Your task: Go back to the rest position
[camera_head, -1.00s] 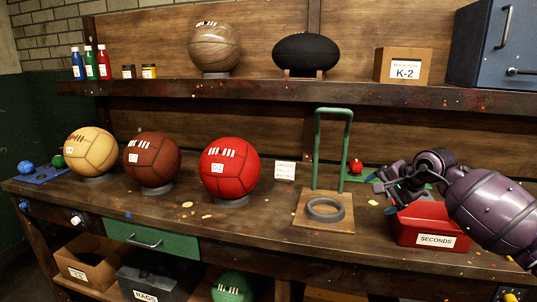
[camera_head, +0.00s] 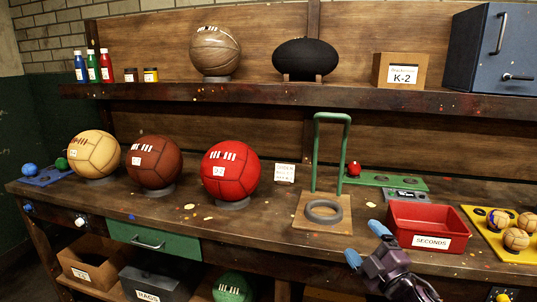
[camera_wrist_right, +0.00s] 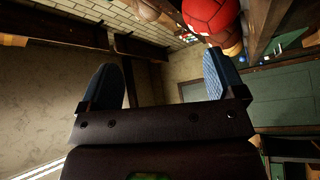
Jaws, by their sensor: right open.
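My right gripper (camera_head: 366,243) is low at the right of the head view, in front of the bench's front edge. Its two blue fingers are apart with nothing between them. In the right wrist view, the blue fingers (camera_wrist_right: 168,88) stand wide apart, with only wall and room between them. A red tray labelled SECONDS (camera_head: 428,240) sits on the bench just above and right of the gripper, apart from it. My left gripper does not show in either view.
A tan ball (camera_head: 94,157), a brown ball (camera_head: 153,164) and a red ball (camera_head: 230,174) stand on the bench (camera_head: 270,230). A green hoop stand (camera_head: 345,150) is left of the tray. A yellow board (camera_head: 490,240) with small balls is at right. The shelf (camera_head: 270,93) runs above.

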